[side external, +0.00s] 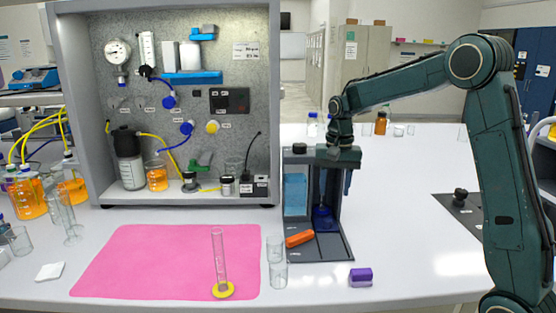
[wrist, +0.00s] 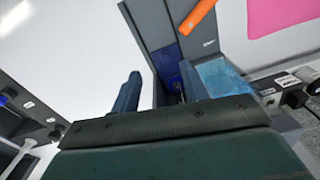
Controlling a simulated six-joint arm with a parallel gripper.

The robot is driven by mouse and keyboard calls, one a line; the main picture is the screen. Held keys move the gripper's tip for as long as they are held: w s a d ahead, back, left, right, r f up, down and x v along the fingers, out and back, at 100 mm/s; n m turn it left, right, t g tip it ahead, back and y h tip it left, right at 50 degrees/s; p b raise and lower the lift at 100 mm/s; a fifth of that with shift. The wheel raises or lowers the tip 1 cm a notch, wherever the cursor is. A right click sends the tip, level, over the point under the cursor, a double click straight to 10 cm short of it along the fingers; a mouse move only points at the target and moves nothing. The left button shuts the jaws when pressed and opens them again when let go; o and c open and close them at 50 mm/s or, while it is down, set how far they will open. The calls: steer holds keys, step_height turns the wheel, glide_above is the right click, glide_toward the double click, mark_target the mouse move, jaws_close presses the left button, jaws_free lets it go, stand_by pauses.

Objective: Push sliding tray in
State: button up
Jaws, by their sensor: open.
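A dark grey tray (side external: 328,251) extends toward the front from the base of an upright grey stand (side external: 299,158). I take it to be the sliding tray; how far it is out is hard to tell. An orange block (side external: 299,239) lies on its front left part and also shows in the wrist view (wrist: 197,16). My gripper (wrist: 160,88) is open, fingers down, over the stand's right side. In the wrist view the blue part lies beyond the fingers; contact cannot be told.
A pink mat (side external: 150,262) with a measuring cylinder (side external: 219,258) lies left of the tray. Clear glasses (side external: 277,274) stand close to its front left corner. A purple block (side external: 361,277) lies at front right.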

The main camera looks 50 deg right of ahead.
step_height(320, 180, down, 12)
steer(key=n, duration=0.7)
steer(key=shift+w+a+f, duration=0.1)
steer(key=shift+w+a, duration=0.05)
steer(key=s+a, duration=0.5)
steer(key=shift+s+a+r, duration=0.2)
steer(key=shift+a, duration=0.05)
step_height(320, 180, up, 14)
steer(key=shift+a+f, duration=0.15)
steer(key=shift+a, duration=0.05)
stand_by(1.2)
